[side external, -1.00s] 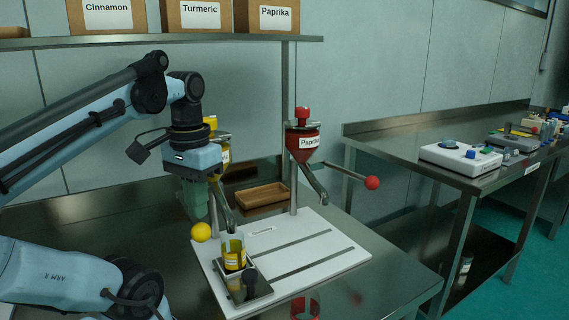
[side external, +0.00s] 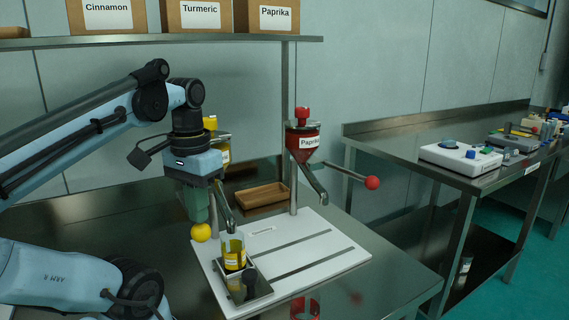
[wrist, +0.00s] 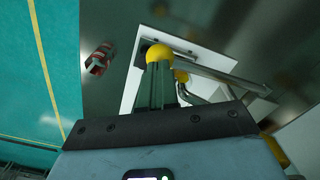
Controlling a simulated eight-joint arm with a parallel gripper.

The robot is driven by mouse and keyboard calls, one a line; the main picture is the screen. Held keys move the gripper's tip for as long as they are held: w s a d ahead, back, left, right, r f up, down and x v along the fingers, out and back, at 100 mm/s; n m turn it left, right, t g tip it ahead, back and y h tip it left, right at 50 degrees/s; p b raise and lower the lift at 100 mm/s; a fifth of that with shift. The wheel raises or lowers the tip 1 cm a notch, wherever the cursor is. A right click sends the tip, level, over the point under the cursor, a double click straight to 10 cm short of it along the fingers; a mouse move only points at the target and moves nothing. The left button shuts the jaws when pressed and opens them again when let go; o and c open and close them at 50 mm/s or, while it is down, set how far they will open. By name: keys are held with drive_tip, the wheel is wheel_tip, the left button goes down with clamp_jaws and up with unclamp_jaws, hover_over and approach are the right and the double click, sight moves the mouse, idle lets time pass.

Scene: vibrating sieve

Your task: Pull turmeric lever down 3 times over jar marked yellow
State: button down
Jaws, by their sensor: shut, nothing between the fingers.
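The turmeric dispenser (side external: 223,152) is the yellow one, mostly hidden behind my wrist. Its lever ends in a yellow ball (side external: 201,232), low at the left edge of the white board. My gripper (side external: 199,220) is shut and empty, pointing down with its fingertips at the top of the ball. In the wrist view the ball (wrist: 159,53) is right at the fingertips; I cannot tell whether they touch. The jar with the yellow marking (side external: 234,252) stands upright on a metal carriage (side external: 252,292) under the turmeric spout (side external: 227,211).
The paprika dispenser (side external: 303,140) stands to the right, its red-ball lever (side external: 372,183) sticking out right. A red-marked jar (side external: 305,308) is at the front edge. A wooden tray (side external: 262,195) lies behind the white board (side external: 345,257). A shelf (side external: 150,42) with boxes hangs above.

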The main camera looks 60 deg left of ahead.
drive_tip(key=shift+f, duration=2.6)
drive_tip(key=shift+r, duration=4.75)
drive_tip(key=shift+r, duration=1.55)
hover_over(201, 231)
drive_tip(key=a, duration=0.1)
drive_tip(key=shift+w+a+f, duration=0.1)
drive_tip(key=shift+f, duration=1.5)
drive_tip(key=shift+w+a+f, duration=0.1)
drive_tip(key=shift+f, duration=1.5)
